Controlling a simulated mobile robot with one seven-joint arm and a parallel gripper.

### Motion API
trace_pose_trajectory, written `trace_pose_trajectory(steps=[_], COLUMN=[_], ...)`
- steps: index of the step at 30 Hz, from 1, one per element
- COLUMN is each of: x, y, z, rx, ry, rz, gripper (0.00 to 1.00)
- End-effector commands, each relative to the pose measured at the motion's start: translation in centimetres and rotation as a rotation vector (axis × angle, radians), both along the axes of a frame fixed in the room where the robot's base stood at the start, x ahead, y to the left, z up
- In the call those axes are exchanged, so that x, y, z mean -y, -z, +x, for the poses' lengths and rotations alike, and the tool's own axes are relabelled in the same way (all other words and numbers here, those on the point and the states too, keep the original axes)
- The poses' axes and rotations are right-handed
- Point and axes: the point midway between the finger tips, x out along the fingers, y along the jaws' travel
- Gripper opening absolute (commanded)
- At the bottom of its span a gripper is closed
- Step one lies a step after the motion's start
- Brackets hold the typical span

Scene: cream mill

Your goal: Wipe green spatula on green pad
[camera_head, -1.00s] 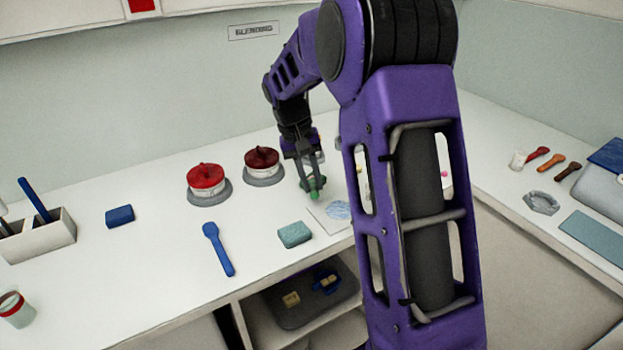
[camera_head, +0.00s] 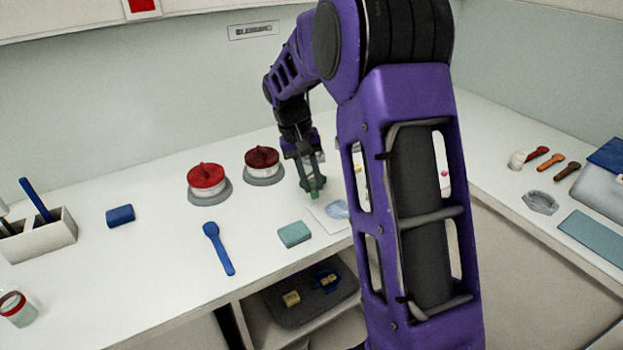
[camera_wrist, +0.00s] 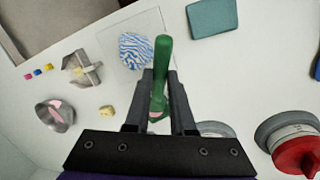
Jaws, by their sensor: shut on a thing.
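My gripper (camera_head: 312,177) is shut on the green spatula (camera_wrist: 162,62) and holds it near the clear sheet with the blue patterned patch. In the wrist view my fingers (camera_wrist: 158,82) close around the spatula, and one end reaches past them toward the patch. A small pinkish part shows between the fingers below it. The green pad (camera_head: 294,234) lies flat on the counter, in front and to the left of my gripper; it also shows in the wrist view (camera_wrist: 212,17). The spatula and pad are apart.
The sheet with the blue patch (camera_wrist: 135,50) lies right of the pad. The counter's front edge is close to the pad.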

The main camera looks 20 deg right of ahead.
Motion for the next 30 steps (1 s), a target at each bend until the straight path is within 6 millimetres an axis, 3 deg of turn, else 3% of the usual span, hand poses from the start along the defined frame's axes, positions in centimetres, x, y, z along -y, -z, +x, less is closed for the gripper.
trace_pose_trajectory(steps=[13, 30], x=[0.4, 0.0], y=[-0.1, 0.0], z=[1.5, 0.0], rx=[0.000, -0.001], ry=[0.000, -0.001], rz=[0.000, 0.000], gripper=[0.00, 0.00])
